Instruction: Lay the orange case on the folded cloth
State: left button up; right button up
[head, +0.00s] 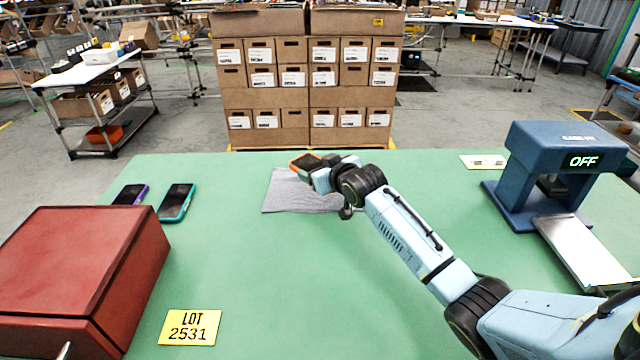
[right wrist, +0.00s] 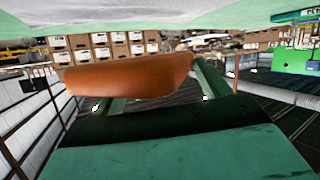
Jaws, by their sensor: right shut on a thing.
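The orange case (head: 304,162), with a dark face and an orange rim, is at the back edge of the grey folded cloth (head: 285,198) in the head view. My right gripper (head: 318,172) is shut on the case. In the right wrist view the plain orange side of the case (right wrist: 130,78) shows between the two fingers of my right gripper (right wrist: 160,92). The case overlaps the far part of the cloth in the picture; I cannot tell whether it touches it. My arm hides part of the cloth's right side. My left gripper is not in view.
A purple-edged phone (head: 131,194) and a teal-cased phone (head: 177,202) lie at left on the green table (head: 270,290). A red box (head: 75,265), a yellow LOT 2531 card (head: 190,327) and a blue press marked OFF (head: 555,150) stand around. The table's middle front is clear.

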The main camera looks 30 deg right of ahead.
notch_tip(320, 180, down, 3)
jog(key=shift+f+b, duration=0.1)
jog(key=shift+b, duration=0.3)
jog(key=shift+f, duration=0.65)
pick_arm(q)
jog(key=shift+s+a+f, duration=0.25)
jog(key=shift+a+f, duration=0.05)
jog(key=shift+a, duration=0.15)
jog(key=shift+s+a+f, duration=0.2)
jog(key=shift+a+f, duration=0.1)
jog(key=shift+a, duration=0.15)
pick_arm(e)
jog(key=shift+s+a+f, duration=0.1)
jog(key=shift+f, duration=0.05)
